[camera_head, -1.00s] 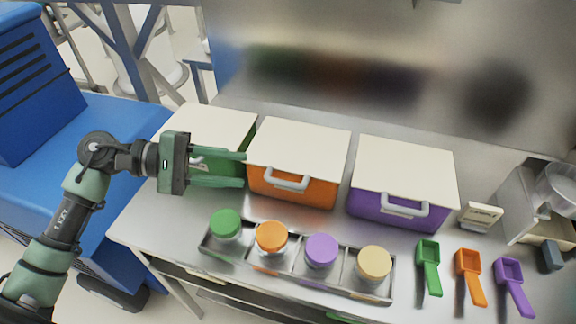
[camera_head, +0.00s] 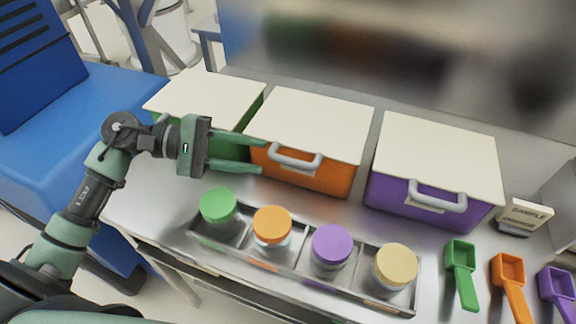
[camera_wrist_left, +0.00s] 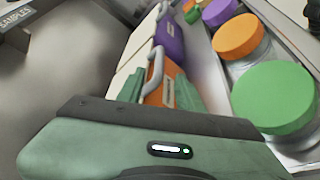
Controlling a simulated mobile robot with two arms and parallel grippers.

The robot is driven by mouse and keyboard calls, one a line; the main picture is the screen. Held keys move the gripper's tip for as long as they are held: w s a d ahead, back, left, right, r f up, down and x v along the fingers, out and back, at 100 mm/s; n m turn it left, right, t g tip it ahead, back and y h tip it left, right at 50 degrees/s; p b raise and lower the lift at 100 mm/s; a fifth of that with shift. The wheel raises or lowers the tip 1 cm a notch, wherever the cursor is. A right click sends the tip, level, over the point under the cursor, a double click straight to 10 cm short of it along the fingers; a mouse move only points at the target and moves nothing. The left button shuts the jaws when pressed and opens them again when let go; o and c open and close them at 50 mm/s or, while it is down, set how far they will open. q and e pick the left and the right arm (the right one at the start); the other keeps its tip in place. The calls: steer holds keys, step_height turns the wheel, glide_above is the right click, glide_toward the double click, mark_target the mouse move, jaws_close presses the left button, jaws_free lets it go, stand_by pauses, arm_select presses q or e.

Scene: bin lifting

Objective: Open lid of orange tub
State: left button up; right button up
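The orange tub (camera_head: 318,176) stands in the middle of the row with its white lid (camera_head: 315,122) closed and a grey handle (camera_head: 295,160) on its front. It also shows in the left wrist view (camera_wrist_left: 171,77), with the handle (camera_wrist_left: 154,72) ahead of the fingers. My left gripper (camera_head: 258,154) is open and empty. Its two green fingers point right, toward the tub's front left corner, short of the handle. They show in the wrist view (camera_wrist_left: 160,92) as spread apart. No right gripper is in view.
A green tub (camera_head: 232,141) stands left and a purple tub (camera_head: 400,195) right, both lidded. A metal tray (camera_head: 290,262) of jars with coloured lids lies in front. Scoops (camera_head: 461,272) and a sample sign (camera_head: 524,215) are at right. Bench front left is clear.

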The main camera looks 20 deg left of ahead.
mark_target(276, 159)
arm_select(q)
steer(key=p+x, duration=0.2)
steer(key=x, duration=0.5)
steer(key=shift+r+p, duration=0.15)
steer(key=shift+p, duration=0.25)
steer(key=shift+d, duration=0.25)
jaws_close()
stand_by(0.8)
